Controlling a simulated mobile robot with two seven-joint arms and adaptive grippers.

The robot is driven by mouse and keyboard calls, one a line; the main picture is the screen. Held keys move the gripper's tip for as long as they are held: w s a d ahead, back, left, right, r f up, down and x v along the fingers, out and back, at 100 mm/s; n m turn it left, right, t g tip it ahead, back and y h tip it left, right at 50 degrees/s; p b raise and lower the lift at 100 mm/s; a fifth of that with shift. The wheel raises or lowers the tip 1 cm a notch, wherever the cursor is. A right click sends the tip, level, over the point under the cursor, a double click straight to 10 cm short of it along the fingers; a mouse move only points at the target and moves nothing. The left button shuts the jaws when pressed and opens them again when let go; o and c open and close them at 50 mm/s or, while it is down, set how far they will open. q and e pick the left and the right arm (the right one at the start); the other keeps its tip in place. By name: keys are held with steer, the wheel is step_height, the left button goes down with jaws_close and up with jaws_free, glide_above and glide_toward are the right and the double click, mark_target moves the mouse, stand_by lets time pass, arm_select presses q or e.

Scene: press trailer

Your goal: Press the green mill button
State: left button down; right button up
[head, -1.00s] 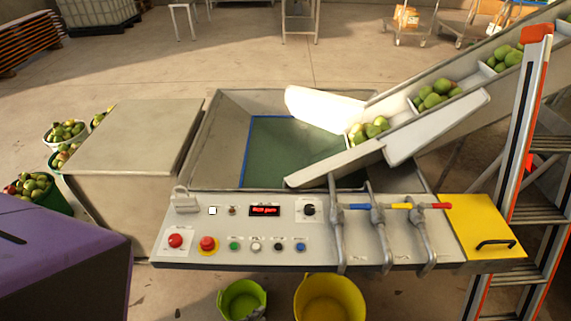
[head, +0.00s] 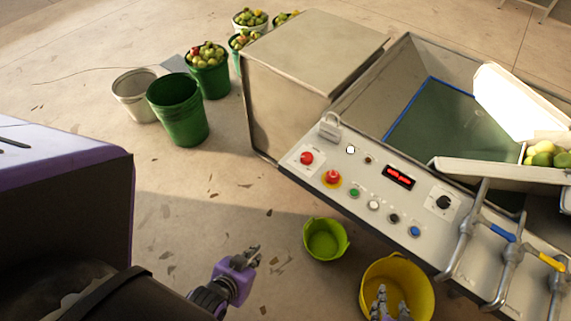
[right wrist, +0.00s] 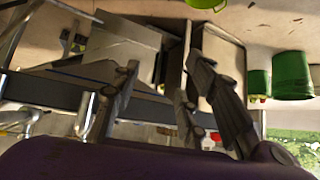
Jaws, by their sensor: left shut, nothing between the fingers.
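The green mill button (head: 354,192) is a small round button on the slanted light-grey control panel (head: 436,241). It sits between the red stop button on a yellow ring (head: 332,178) and a white button (head: 374,205). My left gripper (head: 254,256) is shut and empty over the floor, left of the panel and lower in the picture, well apart from the button. My right gripper (head: 391,296) shows at the bottom edge in front of a yellow bucket. In the right wrist view its fingers (right wrist: 160,78) are spread with nothing between them.
A black button (head: 393,217), a blue button (head: 414,231), another red button (head: 306,158) and a knob (head: 443,202) share the panel. Pipe valves (head: 467,235) rise at its right. A lime bucket (head: 326,239) and the yellow bucket (head: 412,268) stand below.

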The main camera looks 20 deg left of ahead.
steer(key=shift+s+d+f, duration=0.15)
steer(key=shift+s+d, duration=0.05)
steer(key=shift+s, duration=0.25)
steer(key=shift+c, duration=0.4)
